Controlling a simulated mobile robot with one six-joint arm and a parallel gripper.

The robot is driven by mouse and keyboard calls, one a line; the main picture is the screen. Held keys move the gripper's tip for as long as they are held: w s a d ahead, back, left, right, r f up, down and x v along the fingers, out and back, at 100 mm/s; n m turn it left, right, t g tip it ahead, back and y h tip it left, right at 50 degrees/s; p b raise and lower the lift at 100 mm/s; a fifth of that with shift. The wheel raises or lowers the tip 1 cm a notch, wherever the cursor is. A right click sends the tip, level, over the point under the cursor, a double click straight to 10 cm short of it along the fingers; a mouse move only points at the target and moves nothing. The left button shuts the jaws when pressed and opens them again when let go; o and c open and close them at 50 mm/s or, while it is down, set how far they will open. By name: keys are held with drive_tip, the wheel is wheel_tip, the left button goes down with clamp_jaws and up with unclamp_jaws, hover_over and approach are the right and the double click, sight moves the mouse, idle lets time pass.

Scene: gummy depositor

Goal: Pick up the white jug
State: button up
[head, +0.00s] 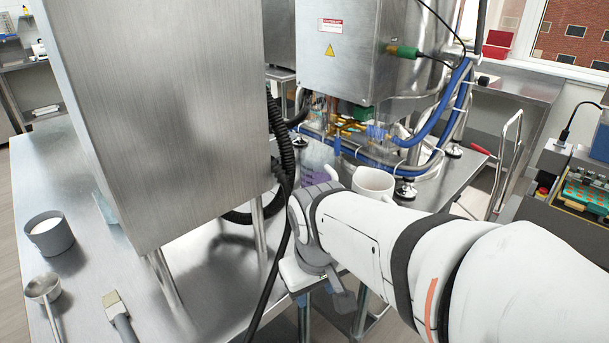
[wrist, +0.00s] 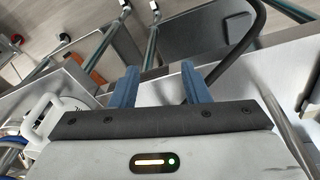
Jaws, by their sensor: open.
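The white jug (head: 375,182) stands upright on the steel table under the depositor, just beyond my arm in the head view. Its lower part is hidden behind my arm. In the wrist view a white, handled body that looks like the jug (wrist: 60,112) shows at the left edge, partly cut off by my gripper's housing. My gripper (wrist: 160,82) is open, with two blue fingers apart and nothing between them. It points down past the table edge, to the left of the jug in the wrist picture's right-hand direction.
A large steel cabinet (head: 160,110) stands left of my arm, with a black cable hanging beside it. The depositor (head: 340,55) and blue hoses (head: 440,130) are close behind the jug.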

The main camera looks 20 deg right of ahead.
drive_tip(key=w+d+f+n+g+h+b, duration=0.1)
drive_tip(key=d+f+n+g+h+b, duration=0.35)
drive_tip(key=d, duration=0.85)
drive_tip(key=w+d+n+t+h, duration=0.1)
drive_tip(key=w+d+n+h, duration=0.1)
drive_tip(key=w+n+h, duration=0.2)
drive_tip(key=w+d+f+n+h, duration=0.1)
drive_tip(key=w+d+n+h, duration=0.2)
drive_tip(key=w+n+h, duration=0.1)
drive_tip(key=w+d+f+n+t+h+b, duration=0.1)
drive_tip(key=w+d+n+h, duration=0.2)
drive_tip(key=w+n+h, duration=0.1)
drive_tip(key=shift+w+f+n+t+h, duration=0.15)
drive_tip(key=shift+w+n+t+h, duration=0.1)
drive_tip(key=shift+t+h, duration=0.15)
drive_tip(key=d, duration=0.7)
drive_tip(key=shift+d+f, duration=0.1)
drive_tip(key=shift+d, duration=0.15)
clamp_jaws()
